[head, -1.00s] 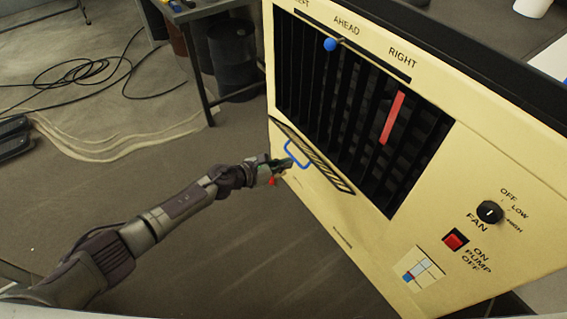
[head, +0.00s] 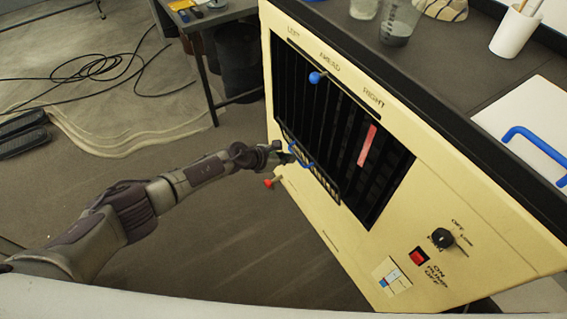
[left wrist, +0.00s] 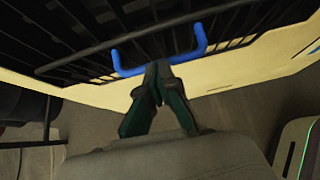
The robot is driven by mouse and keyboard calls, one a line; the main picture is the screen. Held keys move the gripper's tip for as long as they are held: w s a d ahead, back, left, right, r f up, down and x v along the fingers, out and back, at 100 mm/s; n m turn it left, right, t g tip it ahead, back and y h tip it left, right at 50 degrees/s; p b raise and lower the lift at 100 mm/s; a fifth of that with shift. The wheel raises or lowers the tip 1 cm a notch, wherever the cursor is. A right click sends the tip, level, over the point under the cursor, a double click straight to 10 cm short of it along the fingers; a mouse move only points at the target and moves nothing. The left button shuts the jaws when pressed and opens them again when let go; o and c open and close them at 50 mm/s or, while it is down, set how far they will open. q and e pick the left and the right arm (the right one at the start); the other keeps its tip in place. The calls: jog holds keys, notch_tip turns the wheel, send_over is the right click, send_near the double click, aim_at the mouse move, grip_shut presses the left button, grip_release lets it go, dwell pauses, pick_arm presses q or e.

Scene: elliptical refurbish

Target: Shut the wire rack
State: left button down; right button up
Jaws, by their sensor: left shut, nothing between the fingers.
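The wire rack (head: 323,186) is a dark slatted flap low on the black grille of the cream panel. In the head view it stands nearly upright, close against the grille; I cannot tell whether it is fully flush. It carries a blue handle (head: 301,160). My left gripper (head: 290,157) is shut and empty, with its tips at the handle. In the left wrist view the closed green fingertips (left wrist: 160,66) meet the blue handle bar (left wrist: 188,58) near its middle, below the rack's dark wires (left wrist: 90,55). My right gripper is not in view.
The cream panel (head: 350,240) has a blue-knobbed slider (head: 315,78), a fan dial (head: 442,239) and a red switch (head: 419,256). A white cup (head: 515,33) and a beaker (head: 399,22) stand on the dark top. Cables (head: 75,77) lie on the floor at the left.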

aim_at(304, 151)
pick_arm(q)
jog(key=shift+w+d+r, duration=0.45)
jog(key=shift+d, duration=0.25)
jog(key=shift+w+d+r, duration=0.4)
jog(key=shift+w+d, duration=0.05)
jog(key=shift+d, duration=0.25)
